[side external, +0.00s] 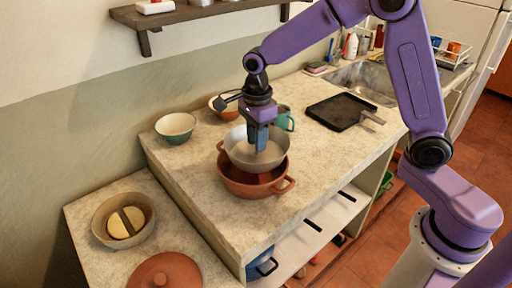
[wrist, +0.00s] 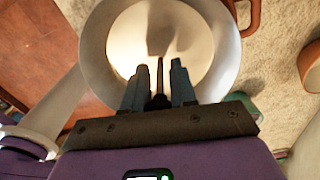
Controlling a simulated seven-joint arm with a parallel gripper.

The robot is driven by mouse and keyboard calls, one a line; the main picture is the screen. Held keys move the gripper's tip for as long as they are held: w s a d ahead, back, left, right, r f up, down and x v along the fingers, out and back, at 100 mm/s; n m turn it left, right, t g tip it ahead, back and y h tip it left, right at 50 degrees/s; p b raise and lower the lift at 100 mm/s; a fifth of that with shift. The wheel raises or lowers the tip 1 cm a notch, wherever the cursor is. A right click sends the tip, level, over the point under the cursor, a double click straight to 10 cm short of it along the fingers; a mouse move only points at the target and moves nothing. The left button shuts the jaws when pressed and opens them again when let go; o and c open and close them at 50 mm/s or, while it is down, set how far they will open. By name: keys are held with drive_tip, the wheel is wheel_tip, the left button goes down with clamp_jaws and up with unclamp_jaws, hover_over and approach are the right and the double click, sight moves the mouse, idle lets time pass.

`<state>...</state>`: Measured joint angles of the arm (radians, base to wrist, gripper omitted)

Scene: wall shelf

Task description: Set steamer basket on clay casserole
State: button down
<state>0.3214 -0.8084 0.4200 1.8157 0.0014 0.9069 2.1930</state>
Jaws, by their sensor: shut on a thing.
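The steamer basket is a pale grey metal bowl (side external: 238,153), also filling the top of the wrist view (wrist: 205,75). It sits level at the mouth of the clay casserole (side external: 250,188), a reddish-brown pot with loop handles. One casserole handle shows in the wrist view (wrist: 252,20). My gripper (side external: 261,148) points down into the basket. In the wrist view its fingers (wrist: 160,88) are close around a thin dark upright piece in the basket's middle. Whether the basket's underside touches the casserole is hidden.
A cream-green bowl (side external: 175,127), an orange bowl (side external: 218,103) and a green mug (side external: 285,118) stand behind the casserole. A black tray (side external: 340,111) lies to the right. A terracotta lid (side external: 165,272) and a bowl with yellow contents (side external: 104,222) are on the lower left counter.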

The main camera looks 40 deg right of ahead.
drive_tip(key=shift+w+f, duration=0.1)
drive_tip(key=shift+f, duration=1.6)
drive_tip(key=shift+f, duration=0.6)
drive_tip(key=c, duration=0.9)
unclamp_jaws()
